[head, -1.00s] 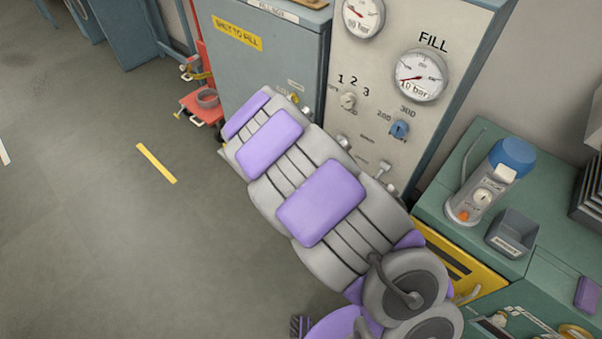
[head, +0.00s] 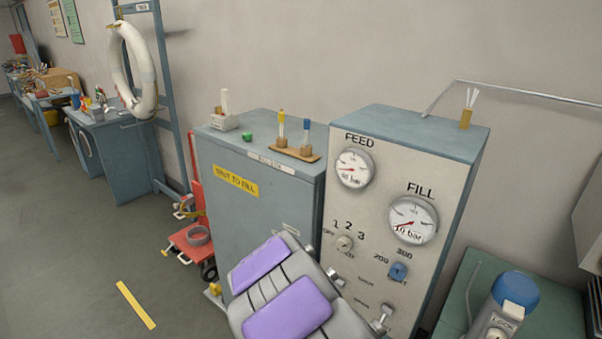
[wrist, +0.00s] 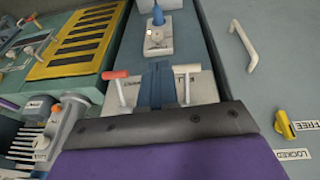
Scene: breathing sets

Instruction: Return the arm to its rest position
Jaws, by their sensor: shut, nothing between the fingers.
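My arm (head: 288,308), grey with purple pads, shows at the bottom middle of the head view, in front of the blue-grey cabinet and the gauge panel. Its far end is out of that view. In the wrist view, my gripper (wrist: 157,78) shows as dark blue-grey fingers held together beyond a dark bolted edge and a purple body. It is shut and empty.
The gauge panel (head: 385,200) and blue-grey cabinet (head: 222,215) stand close by the arm. A green bench (head: 545,300) is at right. A red trolley (head: 192,240) is left of the cabinet. Open grey floor (head: 70,250) lies at left.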

